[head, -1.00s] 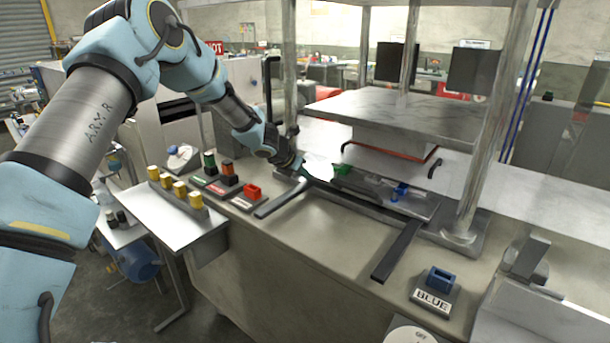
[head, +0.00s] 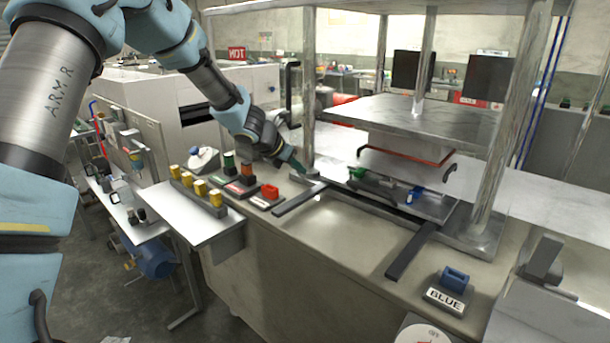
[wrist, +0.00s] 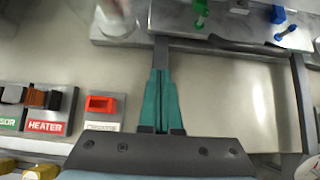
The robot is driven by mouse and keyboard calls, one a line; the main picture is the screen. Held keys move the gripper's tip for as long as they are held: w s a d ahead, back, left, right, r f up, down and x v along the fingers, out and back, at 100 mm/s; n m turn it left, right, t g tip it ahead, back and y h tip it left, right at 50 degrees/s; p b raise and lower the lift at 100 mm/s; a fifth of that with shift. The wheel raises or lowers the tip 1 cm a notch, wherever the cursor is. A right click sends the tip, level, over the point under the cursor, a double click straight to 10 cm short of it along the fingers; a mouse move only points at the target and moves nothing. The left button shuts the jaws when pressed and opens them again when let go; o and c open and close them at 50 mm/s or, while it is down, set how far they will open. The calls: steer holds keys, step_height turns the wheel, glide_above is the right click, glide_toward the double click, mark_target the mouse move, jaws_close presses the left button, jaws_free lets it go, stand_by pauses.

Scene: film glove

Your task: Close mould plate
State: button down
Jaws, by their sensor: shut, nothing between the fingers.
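The grey metal mould plate (head: 435,208) lies in the press at the back end of two dark rails. A green fitting (head: 357,173) and a blue fitting (head: 415,195) stand on it. In the wrist view the plate (wrist: 225,28) crosses the top of the picture. My gripper (head: 297,164) has slim teal fingers pressed together, holding nothing. It is left of the plate, by the left press post. In the wrist view the fingers (wrist: 160,78) lie in line with the left rail, their tips short of the plate; I cannot tell whether they touch the rail.
An upper press block with a red edge (head: 410,154) hangs above the plate. Steel posts (head: 308,90) stand around it. The left rail (head: 298,200) and right rail (head: 411,250) flank clear bench top. A red switch box (head: 270,191) and labelled heater switch (head: 246,172) sit left.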

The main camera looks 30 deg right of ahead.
steer(key=s+d+b, duration=0.1)
steer(key=s+b, duration=0.4)
steer(key=s, duration=0.2)
steer(key=x, duration=0.9)
steer(key=shift+r, duration=0.1)
steer(key=shift+w+d+p, duration=0.15)
steer(key=shift+d+p, duration=0.45)
steer(key=shift+p, duration=0.05)
steer(key=shift+w+d+p, duration=0.15)
steer(key=shift+d+p, duration=0.45)
steer(key=shift+w+d+f+p, duration=0.15)
steer(key=shift+w+d+p, duration=0.05)
steer(key=shift+d+p, duration=0.35)
steer(key=shift+w+d+f+p, duration=0.15)
steer(key=shift+d+p, duration=0.25)
steer(key=shift+d, duration=0.15)
